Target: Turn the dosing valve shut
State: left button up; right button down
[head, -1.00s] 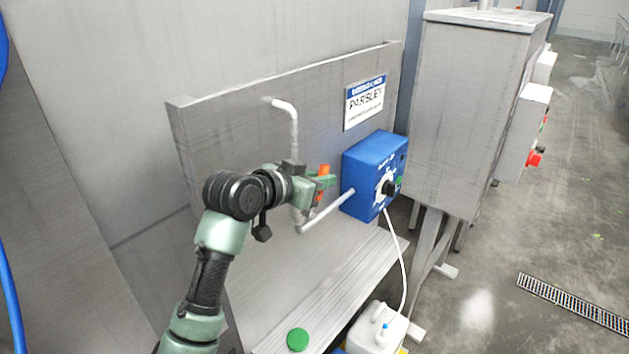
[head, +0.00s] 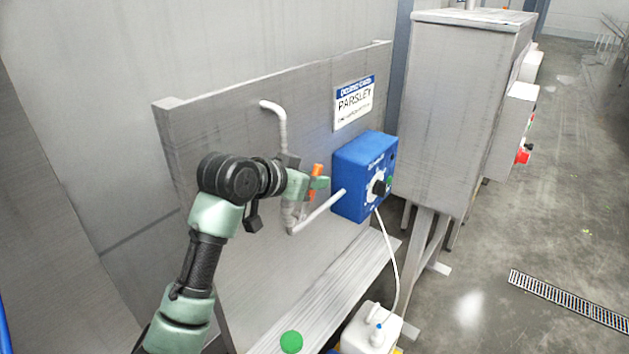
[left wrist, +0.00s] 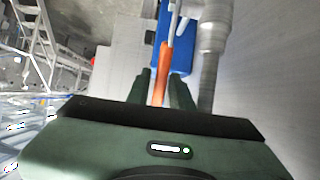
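The dosing valve's orange handle (head: 316,172) stands roughly upright on the grey pipe (head: 316,214), left of the blue dosing box (head: 364,176). My left gripper (head: 318,183) is at the handle, its fingers on both sides and closed on it. In the left wrist view the orange handle (left wrist: 162,75) runs between the two dark green fingers, with the grey pipe (left wrist: 209,70) close on the right. The valve body is partly hidden behind the gripper. My right gripper is in neither view.
A PARSLEY sign (head: 353,103) is on the panel above the box. A black knob (head: 379,188) is on the box's front. A white canister (head: 372,330) with a hose stands below, near a green round cap (head: 291,342). A steel cabinet (head: 455,110) is to the right.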

pick_arm(q)
jog(key=b+v, duration=0.2)
jog(key=v, duration=0.5)
